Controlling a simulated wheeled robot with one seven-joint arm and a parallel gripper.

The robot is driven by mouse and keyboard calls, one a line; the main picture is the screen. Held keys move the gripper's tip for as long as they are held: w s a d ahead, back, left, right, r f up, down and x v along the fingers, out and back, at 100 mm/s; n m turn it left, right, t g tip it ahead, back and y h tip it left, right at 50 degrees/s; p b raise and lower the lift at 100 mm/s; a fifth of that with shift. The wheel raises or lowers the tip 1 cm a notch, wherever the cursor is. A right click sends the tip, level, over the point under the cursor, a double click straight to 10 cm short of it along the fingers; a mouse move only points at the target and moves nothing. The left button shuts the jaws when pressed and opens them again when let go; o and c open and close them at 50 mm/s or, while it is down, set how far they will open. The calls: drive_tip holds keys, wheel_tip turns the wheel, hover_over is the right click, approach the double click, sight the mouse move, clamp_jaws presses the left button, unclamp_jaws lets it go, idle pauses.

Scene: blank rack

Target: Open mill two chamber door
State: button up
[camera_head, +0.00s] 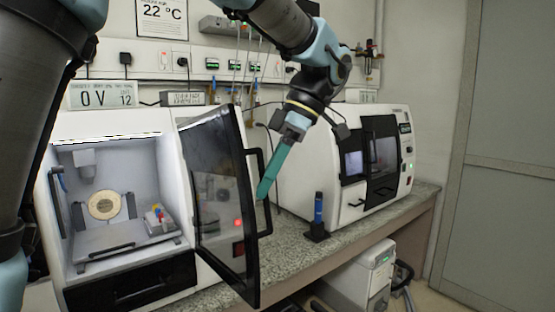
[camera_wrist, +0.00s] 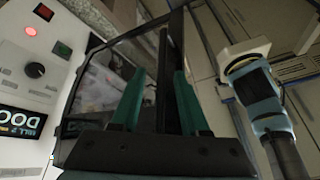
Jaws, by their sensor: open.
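The left mill (camera_head: 90,140) has its black-framed chamber door (camera_head: 215,200) swung well open toward the front. Its white chamber shows inside. The door carries a vertical black bar handle (camera_head: 266,222) on its outer side. My gripper (camera_head: 262,192) has teal fingers and reaches down to this handle. In the wrist view, my gripper (camera_wrist: 157,78) has its fingers apart, with dark upright bars of the door and handle between or just behind them. Contact with the handle cannot be told. The right mill (camera_head: 300,165) has its dark door (camera_head: 382,155) shut.
A blue tool in a black stand (camera_head: 318,215) is on the speckled counter (camera_head: 345,240) between the mills. A white machine (camera_head: 365,280) stands below the counter. A grey door (camera_head: 510,150) is at the right. In the wrist view, a red-lit control panel (camera_wrist: 40,70) is at the left.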

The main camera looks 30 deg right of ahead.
drive_tip(key=b+v, duration=0.1)
drive_tip(key=v, duration=0.8)
drive_tip(key=shift+d+r, duration=0.2)
drive_tip(key=shift+r, duration=0.05)
